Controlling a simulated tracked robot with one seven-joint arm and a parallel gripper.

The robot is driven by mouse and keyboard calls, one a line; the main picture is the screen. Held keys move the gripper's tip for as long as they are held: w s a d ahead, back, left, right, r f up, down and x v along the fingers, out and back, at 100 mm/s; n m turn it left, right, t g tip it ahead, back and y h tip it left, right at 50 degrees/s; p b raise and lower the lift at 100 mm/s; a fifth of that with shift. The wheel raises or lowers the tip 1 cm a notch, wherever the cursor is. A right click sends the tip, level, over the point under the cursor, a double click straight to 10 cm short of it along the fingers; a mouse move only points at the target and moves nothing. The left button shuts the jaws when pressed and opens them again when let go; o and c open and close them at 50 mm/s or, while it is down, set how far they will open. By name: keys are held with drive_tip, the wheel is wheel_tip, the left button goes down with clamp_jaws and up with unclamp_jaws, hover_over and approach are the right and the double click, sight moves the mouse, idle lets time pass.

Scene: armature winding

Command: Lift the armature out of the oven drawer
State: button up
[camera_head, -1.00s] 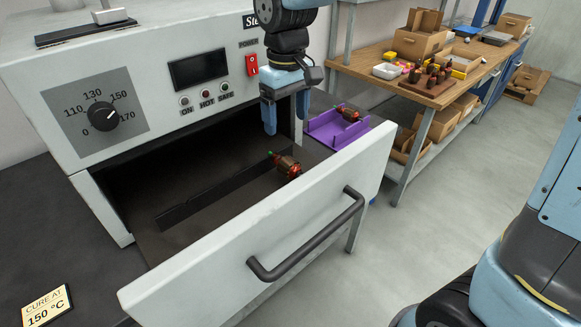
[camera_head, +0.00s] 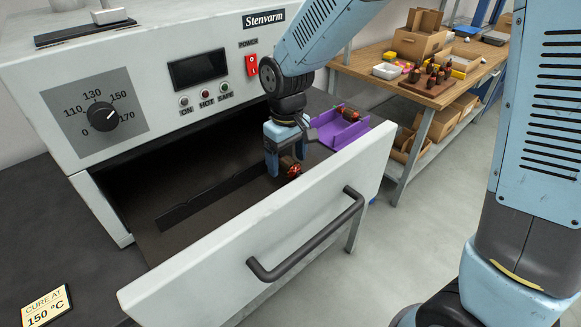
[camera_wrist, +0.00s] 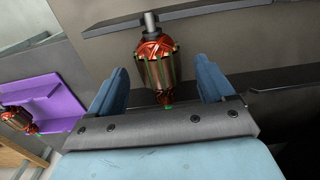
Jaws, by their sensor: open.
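The armature (camera_head: 292,169) lies in the open oven drawer (camera_head: 160,290), a laminated core with copper windings and a metal shaft. In the wrist view the armature (camera_wrist: 157,65) sits between the two blue fingers, with a visible gap on each side; its green-tipped end points toward the gripper body. My gripper (camera_head: 285,163) is open and lowered into the drawer around the armature. The fingers hide part of the armature in the head view. The oven (camera_head: 150,60) stands behind the drawer with its dial, display and red power switch.
A purple tray (camera_head: 338,130) with another armature (camera_head: 350,115) stands just beyond the drawer's right end. A dark low rail (camera_head: 200,200) runs inside the drawer. The drawer's front wall and handle (camera_head: 310,245) face the floor. A wooden bench (camera_head: 440,95) with boxes stands behind.

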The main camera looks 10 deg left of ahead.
drive_tip(key=shift+f, duration=0.85)
drive_tip(key=c, duration=1.4)
